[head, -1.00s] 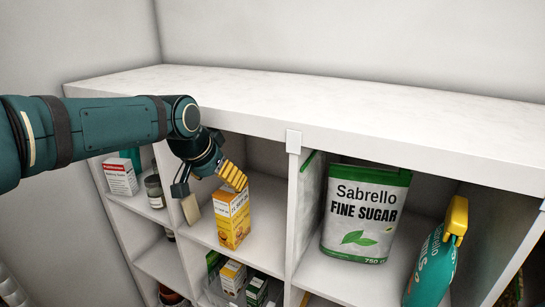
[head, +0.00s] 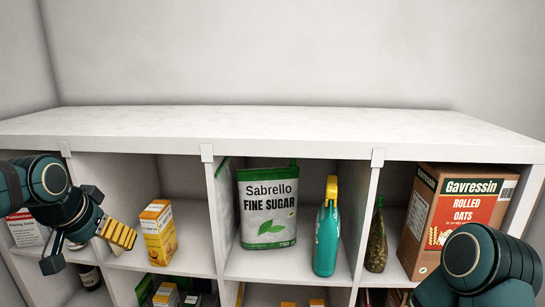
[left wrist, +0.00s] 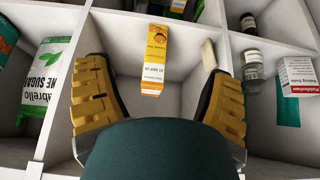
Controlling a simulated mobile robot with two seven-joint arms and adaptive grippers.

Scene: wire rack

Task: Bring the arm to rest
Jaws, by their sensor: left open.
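My left gripper (head: 88,248) is at the left of the head view, in front of the shelf unit, with its yellow-padded fingers spread and nothing between them. In the left wrist view the open fingers (left wrist: 155,70) frame a yellow and white box. That box (head: 158,232) stands upright in its compartment, to the right of the gripper and apart from it; it also shows in the left wrist view (left wrist: 156,60). Part of my right arm (head: 480,268) shows at the lower right; its gripper is out of sight.
The white shelf unit (head: 280,121) has a bare top. Its compartments hold a sugar bag (head: 268,207), a teal spray bottle (head: 326,240), a dark bottle (head: 376,240) and an oats box (head: 458,215). A red and white box (left wrist: 298,76) and jars (left wrist: 253,62) stand at the left end.

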